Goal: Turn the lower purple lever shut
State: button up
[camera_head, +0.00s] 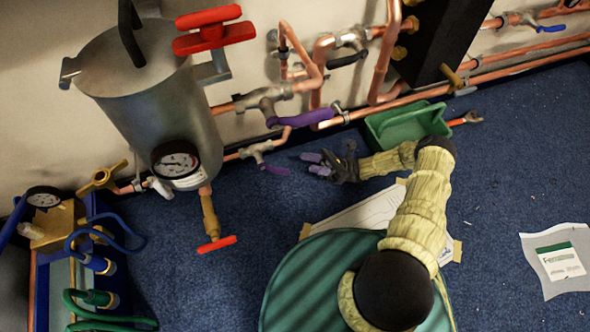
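The lower purple lever (275,169) sits on a small grey valve (257,150) on the lower thin copper pipe, right of the steel tank. Its handle points right and slightly down, at an angle to the pipe, which rises to the right. A larger upper purple lever (300,118) sits above it on a thicker pipe. My gripper (315,163) is just right of the lower lever, with a small gap between them. Its two purple-tipped fingers point left and look apart, with nothing between them. My arm comes from the lower right in a knitted sleeve.
The steel tank (150,85) with a gauge (176,160) stands at the left. A green bin (405,124) sits behind my forearm, with a red-handled tool (466,118) beside it. Paper sheets (365,212) lie below my forearm. Blue carpet (500,170) is mostly clear at right.

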jog(key=d, duration=0.2)
jog(key=shift+w+d, duration=0.35)
jog(key=shift+w, duration=0.05)
